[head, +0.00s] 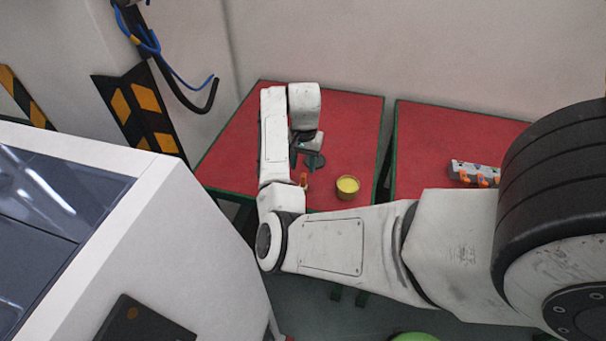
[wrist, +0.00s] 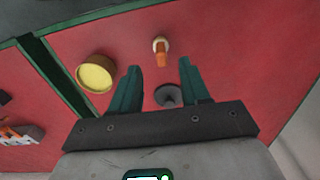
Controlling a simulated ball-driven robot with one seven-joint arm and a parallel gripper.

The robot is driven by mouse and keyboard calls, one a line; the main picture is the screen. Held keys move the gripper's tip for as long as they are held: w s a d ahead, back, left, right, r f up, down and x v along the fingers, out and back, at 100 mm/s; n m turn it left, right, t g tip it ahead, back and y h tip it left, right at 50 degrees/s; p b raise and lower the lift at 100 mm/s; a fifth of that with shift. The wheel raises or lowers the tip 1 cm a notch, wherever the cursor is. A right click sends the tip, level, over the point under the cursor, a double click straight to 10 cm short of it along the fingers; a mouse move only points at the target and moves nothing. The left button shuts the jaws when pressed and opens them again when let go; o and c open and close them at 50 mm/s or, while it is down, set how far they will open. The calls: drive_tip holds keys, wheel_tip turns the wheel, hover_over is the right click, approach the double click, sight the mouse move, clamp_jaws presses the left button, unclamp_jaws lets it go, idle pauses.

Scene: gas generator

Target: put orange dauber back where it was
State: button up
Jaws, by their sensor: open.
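The orange dauber (wrist: 161,52) is on the red table just past my fingertips in the wrist view, with a pale round end. In the head view the small orange thing (head: 304,179) shows beside my arm, partly hidden by it. My gripper (wrist: 159,66) is open and empty above the table, its two dark green fingers spread apart. In the head view my gripper (head: 304,158) hangs over the left red table. A grey round piece (wrist: 168,95) lies between the fingers in the wrist view; I cannot tell its height.
A yellow-filled cup (head: 347,187) stands on the left table, right of the dauber. A grey rack (head: 463,170) with several orange pieces is on the right red table (head: 437,135). A gap separates the tables. A white machine (head: 185,215) fills the left.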

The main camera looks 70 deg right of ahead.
sight(304, 177)
wheel_tip(304, 177, up, 5)
drive_tip(key=s+a+f+n, duration=0.3)
drive_tip(key=s+a+n, duration=0.1)
drive_tip(key=a, duration=0.6)
drive_tip(key=s+a+f+n, duration=0.3)
drive_tip(key=a+n, duration=0.4)
drive_tip(key=a, duration=0.4)
drive_tip(key=s+a+f+n, duration=0.4)
drive_tip(key=a+n, duration=0.1)
drive_tip(key=a, duration=0.5)
drive_tip(key=shift+s+a+t, duration=0.25)
drive_tip(key=shift+s+t, duration=0.15)
drive_tip(key=shift+d+f, duration=0.1)
